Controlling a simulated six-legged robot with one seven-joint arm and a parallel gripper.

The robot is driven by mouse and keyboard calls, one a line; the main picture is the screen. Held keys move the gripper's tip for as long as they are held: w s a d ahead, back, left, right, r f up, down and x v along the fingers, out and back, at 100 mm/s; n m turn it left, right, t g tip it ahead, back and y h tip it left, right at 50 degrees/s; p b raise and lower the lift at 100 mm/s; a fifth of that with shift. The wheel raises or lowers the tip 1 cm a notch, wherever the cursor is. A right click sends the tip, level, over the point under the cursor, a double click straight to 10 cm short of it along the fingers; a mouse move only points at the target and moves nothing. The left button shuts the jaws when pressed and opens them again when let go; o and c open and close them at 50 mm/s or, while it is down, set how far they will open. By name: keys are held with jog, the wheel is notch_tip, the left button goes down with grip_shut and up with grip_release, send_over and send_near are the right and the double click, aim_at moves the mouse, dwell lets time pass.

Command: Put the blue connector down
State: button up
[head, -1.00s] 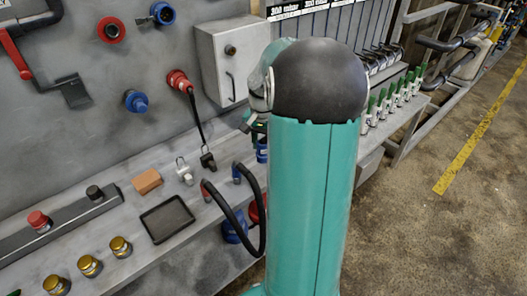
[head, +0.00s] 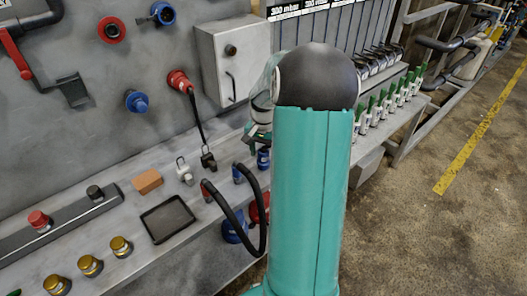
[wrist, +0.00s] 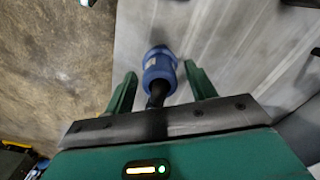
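The blue connector (head: 263,158) stands on the grey bench, mostly behind my arm in the head view. In the wrist view the blue connector (wrist: 160,70) lies between the two green fingertips, with its dark stem pointing back toward the palm. My gripper (wrist: 160,74) is open, with a visible gap between each finger and the connector. In the head view my gripper (head: 260,139) is just above the connector, partly hidden by my arm.
A bench (head: 185,245) carries a black tray (head: 168,219), an orange block (head: 148,181), padlocks (head: 185,172) and brass knobs (head: 90,265). A black hose (head: 235,218) loops close to the connector. A grey box (head: 233,60) hangs on the wall behind.

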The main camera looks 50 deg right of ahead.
notch_tip(320, 180, up, 12)
jog(key=shift+f, duration=0.1)
jog(key=shift+r, duration=0.2)
jog(key=s+a+r+n+t+h, duration=0.1)
jog(key=a+r+n, duration=0.3)
jog(key=a, duration=0.7)
jog(key=s+a+r+n+t, duration=0.2)
jog(key=a+r+n, duration=0.15)
jog(key=a, duration=0.75)
jog(key=s+a+n+t+y, duration=0.1)
jog(key=s+a+n+t, duration=0.1)
jog(key=s+a+n, duration=0.4)
jog(key=s+a+f, duration=0.1)
jog(key=s+a, duration=0.2)
jog(key=a, duration=0.3)
jog(key=shift+s+a+t, duration=0.3)
jog(key=shift+a, duration=0.1)
